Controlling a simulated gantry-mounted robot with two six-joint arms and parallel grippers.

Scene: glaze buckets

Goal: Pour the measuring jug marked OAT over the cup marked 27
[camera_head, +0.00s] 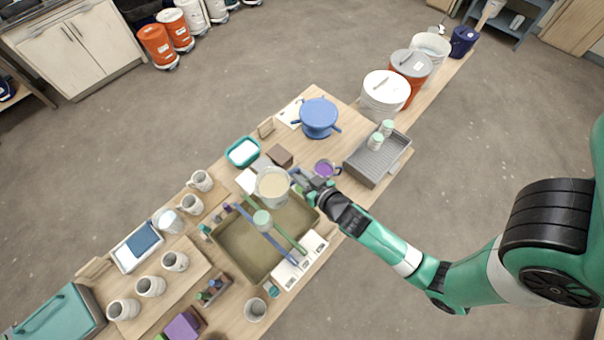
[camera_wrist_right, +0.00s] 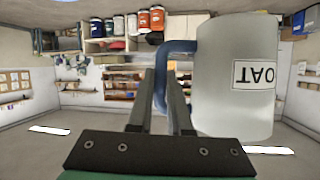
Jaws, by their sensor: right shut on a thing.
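The measuring jug marked OAT (camera_wrist_right: 235,80) is pale with a blue handle, and its label shows upside down in the right wrist view. In the head view the jug (camera_head: 272,186) holds cream-coloured liquid and looks about level over the far right part of the olive tray (camera_head: 229,243). My right gripper (camera_head: 301,180) is shut on its handle; the fingers (camera_wrist_right: 166,88) also show in the wrist view. A small cup with a pale green top (camera_head: 262,220) sits at the two sticks across the tray, just nearer than the jug. No number 27 is readable on any cup. My left gripper is out of view.
Several pale mugs (camera_head: 175,261) stand to the left. A purple-filled cup (camera_head: 326,169) stands close to my right gripper. A blue banding wheel (camera_head: 319,117), a grey ribbed tray (camera_head: 376,159) and a white bucket (camera_head: 385,94) stand farther back. White cards (camera_head: 300,262) lie beside the olive tray.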

